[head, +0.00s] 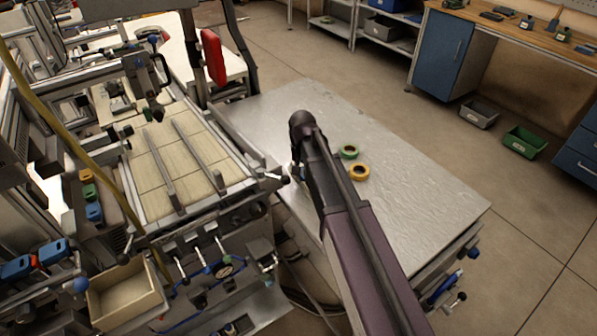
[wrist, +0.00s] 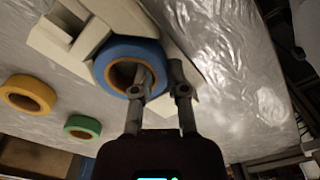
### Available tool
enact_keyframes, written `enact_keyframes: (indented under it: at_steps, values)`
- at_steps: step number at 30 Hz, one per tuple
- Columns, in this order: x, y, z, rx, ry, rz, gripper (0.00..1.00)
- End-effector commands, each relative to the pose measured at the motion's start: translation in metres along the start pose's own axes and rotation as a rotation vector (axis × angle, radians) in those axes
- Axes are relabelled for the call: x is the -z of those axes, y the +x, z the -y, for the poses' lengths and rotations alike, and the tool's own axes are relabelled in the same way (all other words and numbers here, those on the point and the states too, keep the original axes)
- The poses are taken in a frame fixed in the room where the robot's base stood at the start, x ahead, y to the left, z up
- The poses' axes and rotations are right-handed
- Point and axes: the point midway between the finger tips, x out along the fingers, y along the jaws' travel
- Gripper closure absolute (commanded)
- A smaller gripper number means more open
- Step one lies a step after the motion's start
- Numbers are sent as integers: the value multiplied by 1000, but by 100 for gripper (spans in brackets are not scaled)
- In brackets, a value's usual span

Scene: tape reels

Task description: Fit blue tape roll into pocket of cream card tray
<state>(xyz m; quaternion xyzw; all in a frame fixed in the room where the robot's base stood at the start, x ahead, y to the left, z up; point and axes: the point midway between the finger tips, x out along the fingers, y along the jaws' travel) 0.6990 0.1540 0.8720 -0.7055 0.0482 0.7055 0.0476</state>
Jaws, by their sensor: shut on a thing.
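In the wrist view, my gripper (wrist: 160,78) is shut on the wall of the blue tape roll (wrist: 104,62). One finger is in the roll's hole and the other is outside its right side. The cream card tray (wrist: 83,37) shows behind and around the roll, with raised walls at the upper left. The roll overlaps the tray, hiding part of it, and I cannot tell whether it touches the tray or sits inside a pocket. In the head view, my arm hides the gripper and most of this area.
A green tape roll (head: 349,152) and a yellow tape roll (head: 359,172) lie on the metal table (head: 420,190), to the right of my arm in the head view. The table's right part is clear. A machine with rails (head: 185,150) stands to the left.

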Motion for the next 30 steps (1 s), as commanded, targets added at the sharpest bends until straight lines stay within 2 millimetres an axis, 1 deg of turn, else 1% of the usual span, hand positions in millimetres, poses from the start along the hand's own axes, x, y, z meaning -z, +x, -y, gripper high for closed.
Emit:
enact_keyframes:
  at_steps: [8,9,11,12,24,30]
  values:
    - [0,7,0,0,0,0,100]
    - [0,7,0,0,0,0,75]
    - [0,6,0,0,0,0,57]
    - [0,6,0,0,0,0,47]
    - [0,6,0,0,0,0,47]
    - [0,0,0,0,0,0,47]
